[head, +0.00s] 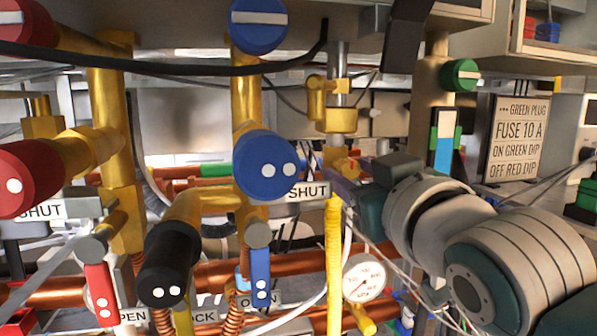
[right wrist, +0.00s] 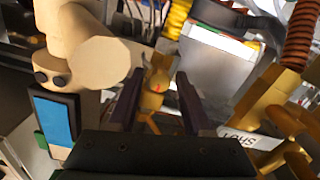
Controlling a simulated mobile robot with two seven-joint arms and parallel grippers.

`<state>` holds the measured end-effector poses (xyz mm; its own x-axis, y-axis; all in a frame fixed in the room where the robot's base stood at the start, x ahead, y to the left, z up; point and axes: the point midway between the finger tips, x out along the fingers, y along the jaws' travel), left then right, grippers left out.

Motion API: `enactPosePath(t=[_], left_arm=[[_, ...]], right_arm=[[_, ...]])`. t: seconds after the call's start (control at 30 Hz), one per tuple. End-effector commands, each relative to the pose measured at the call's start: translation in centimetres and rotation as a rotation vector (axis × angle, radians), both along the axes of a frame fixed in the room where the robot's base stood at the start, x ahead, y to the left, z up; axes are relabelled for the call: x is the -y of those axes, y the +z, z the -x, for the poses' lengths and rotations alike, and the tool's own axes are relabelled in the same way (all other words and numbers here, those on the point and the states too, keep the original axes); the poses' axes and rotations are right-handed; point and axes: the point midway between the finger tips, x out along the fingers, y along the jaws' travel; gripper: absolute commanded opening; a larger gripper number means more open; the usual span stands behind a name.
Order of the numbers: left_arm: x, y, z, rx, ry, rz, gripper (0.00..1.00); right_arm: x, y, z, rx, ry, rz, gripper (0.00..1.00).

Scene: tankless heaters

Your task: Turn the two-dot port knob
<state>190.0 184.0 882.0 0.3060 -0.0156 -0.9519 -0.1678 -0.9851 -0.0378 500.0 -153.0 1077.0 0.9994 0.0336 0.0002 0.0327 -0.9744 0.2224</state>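A blue round knob (head: 266,163) with two white dots is on a brass pipe near the middle of the head view, by a SHUT label (head: 308,191). A black knob (head: 170,265) with two pale dots is lower left of it. A red knob (head: 22,180) at the left edge shows one dot. My right gripper (head: 338,178) is just right of the blue knob, apart from it. In the right wrist view its dark fingers (right wrist: 160,76) are spread, with a gold fitting (right wrist: 156,100) showing between them. The blue knob is not identifiable there. My left gripper is not in view.
A red lever (head: 100,295) and a blue lever (head: 260,278) hang below the knobs. A pressure gauge (head: 364,277) and a yellow hose (head: 334,260) are below my right gripper. A black cable (head: 180,68) crosses above. Pipes crowd the area; a sign (head: 516,140) stands right.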

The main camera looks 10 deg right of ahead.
Motion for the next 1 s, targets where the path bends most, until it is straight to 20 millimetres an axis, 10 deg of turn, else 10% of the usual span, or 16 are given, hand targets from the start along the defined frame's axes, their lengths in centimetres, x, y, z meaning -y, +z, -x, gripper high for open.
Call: enactPosePath(t=[0.43, 1.0], left_arm=[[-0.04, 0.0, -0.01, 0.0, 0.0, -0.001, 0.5], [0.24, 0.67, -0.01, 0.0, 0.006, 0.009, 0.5]], right_arm=[[-0.01, -0.01, 0.03, 0.0, 0.0, 0.0, 0.0], [-0.01, 0.15, 0.02, 0.001, 0.001, 0.065, 0.0]])
